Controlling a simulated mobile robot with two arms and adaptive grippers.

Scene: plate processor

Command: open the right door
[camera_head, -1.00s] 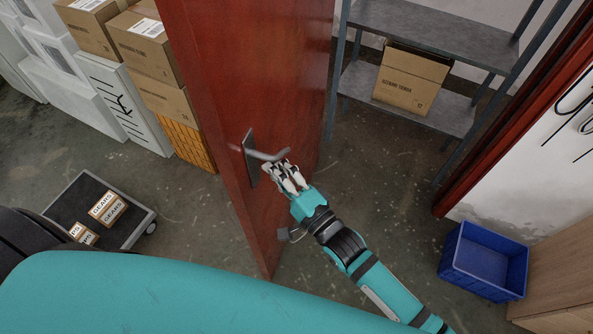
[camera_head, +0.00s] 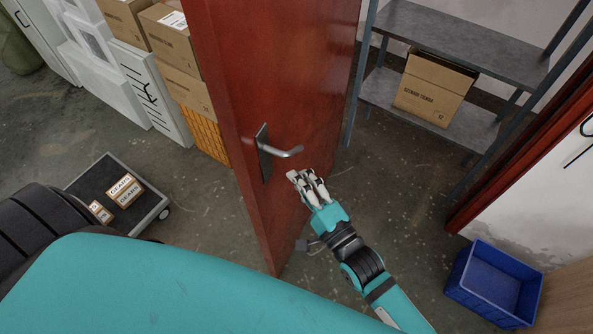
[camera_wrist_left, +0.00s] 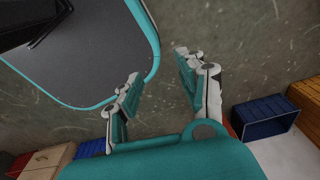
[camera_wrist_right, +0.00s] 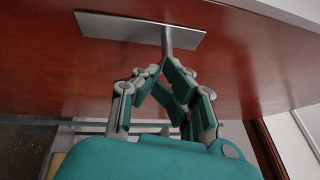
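The red-brown door (camera_head: 305,95) stands swung out from its frame, with floor visible on both sides. Its metal lever handle (camera_head: 284,153) sticks out to the right from a grey plate. My right gripper (camera_head: 305,177) is just below and right of the lever, apart from it in the head view. In the right wrist view the handle (camera_wrist_right: 167,38) lies just beyond its converging fingertips (camera_wrist_right: 161,70). The fingers hold nothing; whether they count as open or shut is unclear. My left gripper (camera_wrist_left: 158,68) is open and empty over the floor, seen only in its wrist view.
A grey shelf (camera_head: 435,25) with a cardboard box (camera_head: 432,90) stands behind the door. A blue crate (camera_head: 494,284) and the door frame (camera_head: 530,130) are at the right. A dark cart (camera_head: 125,197) and stacked boxes (camera_head: 165,45) are at the left.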

